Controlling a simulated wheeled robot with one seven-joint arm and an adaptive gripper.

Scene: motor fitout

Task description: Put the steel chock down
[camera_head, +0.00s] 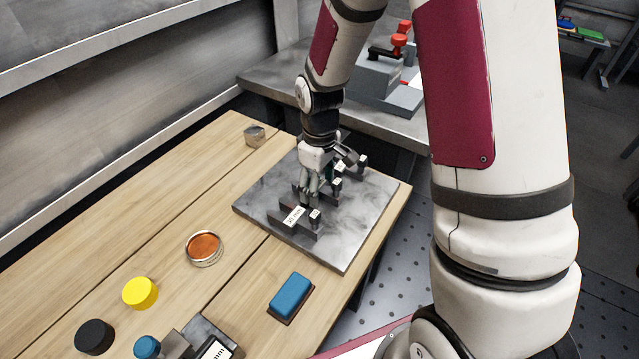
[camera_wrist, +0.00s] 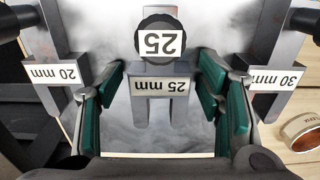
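My gripper (camera_head: 313,192) is low over a steel plate (camera_head: 340,245) on the wooden table. In the wrist view its green-padded fingers (camera_wrist: 163,112) are spread, with a fork-shaped steel piece labelled 25 mm (camera_wrist: 160,88) between them. Gaps show between the pads and this piece, and nothing is gripped. A dark-rimmed round piece marked 25 (camera_wrist: 160,40) is at its upper end. Similar pieces labelled 20 mm (camera_wrist: 57,74) and 30 mm (camera_wrist: 277,78) are on either side. No label names a chock; a small faceted steel block (camera_head: 255,135) stands at the table's back edge.
On the table are a copper-coloured round item (camera_head: 204,247), a yellow cap (camera_head: 140,293), a black cap (camera_head: 94,337), a blue block (camera_head: 291,295) and a blue cylinder (camera_head: 147,347). A grey bench (camera_head: 280,80) with a red-handled fixture (camera_head: 400,42) stands behind.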

